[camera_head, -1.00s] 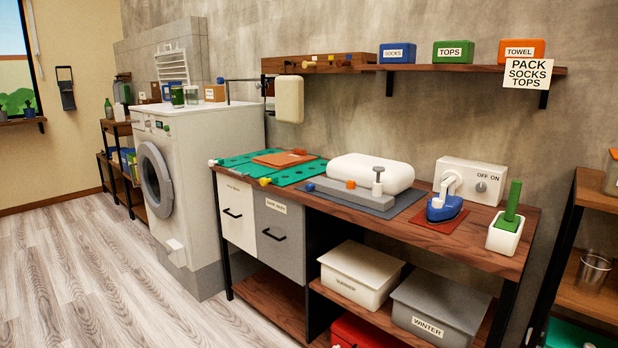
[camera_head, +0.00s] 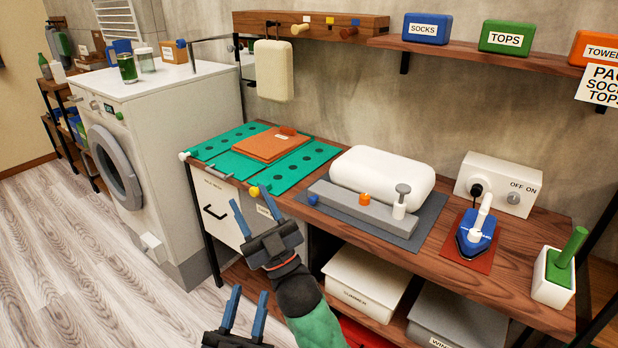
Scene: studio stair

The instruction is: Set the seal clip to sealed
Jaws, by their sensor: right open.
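A long grey bar (camera_head: 340,204), which looks like the seal clip, lies along the front of a plump white bag (camera_head: 383,172) on a dark grey mat (camera_head: 428,215). It carries a blue knob (camera_head: 313,200) at its left end, an orange piece (camera_head: 364,199) near the middle and a white post with a grey cap (camera_head: 400,203) toward the right. No sealed marking is readable. My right gripper (camera_head: 250,197) is open and empty, in front of the counter's left part, left of the bar. My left gripper (camera_head: 250,291) is lower, its fingers apart and empty, partly cut off by the bottom edge.
Left of the bar are green perforated panels (camera_head: 285,172) with an orange board (camera_head: 270,145). To its right are a blue iron (camera_head: 476,235) on a red mat, a white switch box (camera_head: 498,183) and a white holder (camera_head: 553,279) with a green handle. A shelf (camera_head: 470,59) hangs above.

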